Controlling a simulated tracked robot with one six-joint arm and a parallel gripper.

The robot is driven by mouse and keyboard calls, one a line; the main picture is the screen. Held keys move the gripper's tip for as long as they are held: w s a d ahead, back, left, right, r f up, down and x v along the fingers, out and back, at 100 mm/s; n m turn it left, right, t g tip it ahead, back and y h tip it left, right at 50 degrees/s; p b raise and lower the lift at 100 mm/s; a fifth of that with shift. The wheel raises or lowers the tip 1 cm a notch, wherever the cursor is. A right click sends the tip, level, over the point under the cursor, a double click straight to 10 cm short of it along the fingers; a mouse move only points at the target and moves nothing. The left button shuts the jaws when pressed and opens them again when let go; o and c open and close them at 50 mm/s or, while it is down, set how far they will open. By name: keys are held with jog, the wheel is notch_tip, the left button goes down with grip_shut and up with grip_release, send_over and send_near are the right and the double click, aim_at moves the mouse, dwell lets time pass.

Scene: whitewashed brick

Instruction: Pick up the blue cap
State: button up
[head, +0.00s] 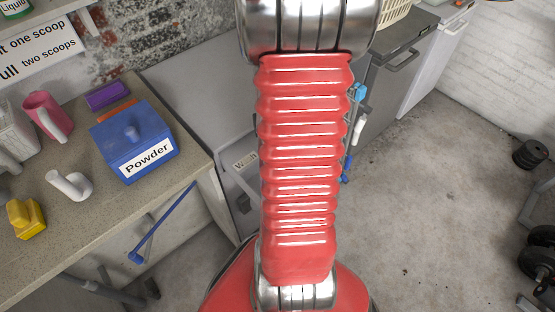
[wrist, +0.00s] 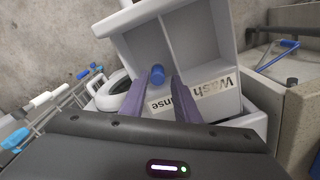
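The blue cap (wrist: 158,73) is a small blue cylinder lying in a compartment of the open white drawer (wrist: 226,55) in the wrist view. The drawer has labels reading "Wash" and, partly hidden, "nse". My gripper (wrist: 164,85) shows its two purple fingers spread apart, pointing into the drawer. The cap shows in the gap by the fingertips, nearer the left finger. I see no contact, and the exact depth between cap and fingers is hard to tell. In the head view my red arm hides the gripper and the cap.
A counter (head: 90,210) on the left holds a blue Powder box (head: 130,140), a pink cup (head: 47,113), a white cup (head: 70,184) and a yellow object (head: 25,217). A wire rack (wrist: 50,122) with blue and white pieces stands beside the drawer. Floor (head: 425,200) on the right is mostly clear.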

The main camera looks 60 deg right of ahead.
jog(key=shift+d+f, duration=0.15)
jog(key=shift+f, duration=2.3)
grip_shut()
